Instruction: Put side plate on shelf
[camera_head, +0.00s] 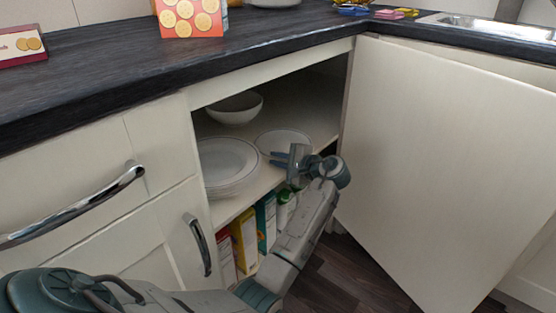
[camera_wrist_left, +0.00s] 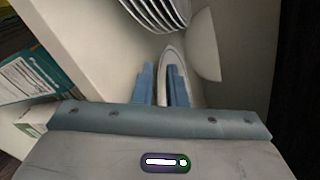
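The side plate (camera_head: 283,137) is white and round, at the right part of the shelf (camera_head: 238,208) inside the open cupboard. My left gripper (camera_head: 276,158) reaches in from the front, its blue fingers at the plate's near edge. In the left wrist view the plate (camera_wrist_left: 171,56) shows nearly edge-on, its rim between the two close-set fingers (camera_wrist_left: 160,85). The gripper looks shut on it. Whether the plate's underside touches the shelf I cannot tell. My right gripper is not in view.
A stack of larger plates (camera_head: 228,164) stands left of the side plate, a white bowl (camera_head: 235,108) behind it. Boxes (camera_head: 244,240) stand below the shelf. The open cupboard door (camera_head: 440,160) is at the right, the dark countertop (camera_head: 120,70) above.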

